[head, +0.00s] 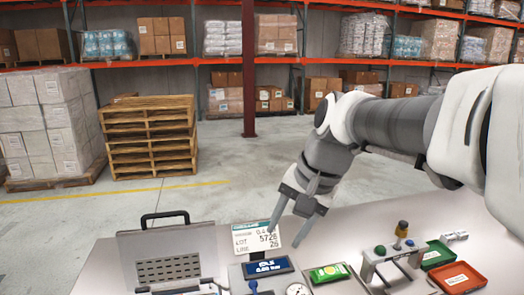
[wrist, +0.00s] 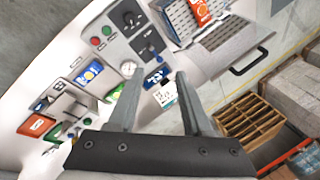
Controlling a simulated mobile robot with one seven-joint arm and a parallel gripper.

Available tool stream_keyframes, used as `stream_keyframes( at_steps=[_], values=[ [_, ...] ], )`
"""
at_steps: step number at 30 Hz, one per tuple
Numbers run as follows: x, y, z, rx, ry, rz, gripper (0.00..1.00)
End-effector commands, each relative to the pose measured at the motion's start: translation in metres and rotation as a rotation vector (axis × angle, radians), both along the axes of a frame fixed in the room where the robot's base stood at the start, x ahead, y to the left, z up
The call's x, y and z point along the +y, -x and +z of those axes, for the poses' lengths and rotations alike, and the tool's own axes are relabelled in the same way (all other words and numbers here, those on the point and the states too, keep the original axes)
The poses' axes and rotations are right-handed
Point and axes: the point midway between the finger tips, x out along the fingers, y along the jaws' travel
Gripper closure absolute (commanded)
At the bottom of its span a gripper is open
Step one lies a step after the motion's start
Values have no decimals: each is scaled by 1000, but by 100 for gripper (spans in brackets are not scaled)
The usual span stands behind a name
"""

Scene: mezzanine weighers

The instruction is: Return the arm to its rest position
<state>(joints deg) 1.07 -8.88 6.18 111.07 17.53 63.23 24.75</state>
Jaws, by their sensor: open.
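My gripper (head: 284,236) is at the end of my arm, which reaches in from the right in the head view. It points down over the white table, in front of the label card in that view. In the wrist view my gripper (wrist: 158,75) shows two grey fingers spread apart with nothing held between them. Beyond the fingers lie the label card (wrist: 166,95), the blue display (wrist: 157,77) and a round gauge (wrist: 128,69). In the head view the card (head: 250,239) stands upright behind the blue display (head: 268,267). Whether the fingertips touch anything is not clear.
Pallets (head: 150,138) stand behind. The table's back right is clear.

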Motion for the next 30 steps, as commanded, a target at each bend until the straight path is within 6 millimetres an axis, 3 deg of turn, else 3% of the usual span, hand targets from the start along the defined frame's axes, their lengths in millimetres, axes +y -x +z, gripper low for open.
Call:
stream_keyframes(
  at_steps=[3, 15, 21, 30],
  values=[
    [-20, 30, -6, -69, 80, 57, 50],
    [-78, 117, -44, -251, 337, 263, 50],
    [-92, 139, -61, -296, 413, 332, 50],
    [-95, 143, -65, -304, 431, 349, 50]
  ],
)
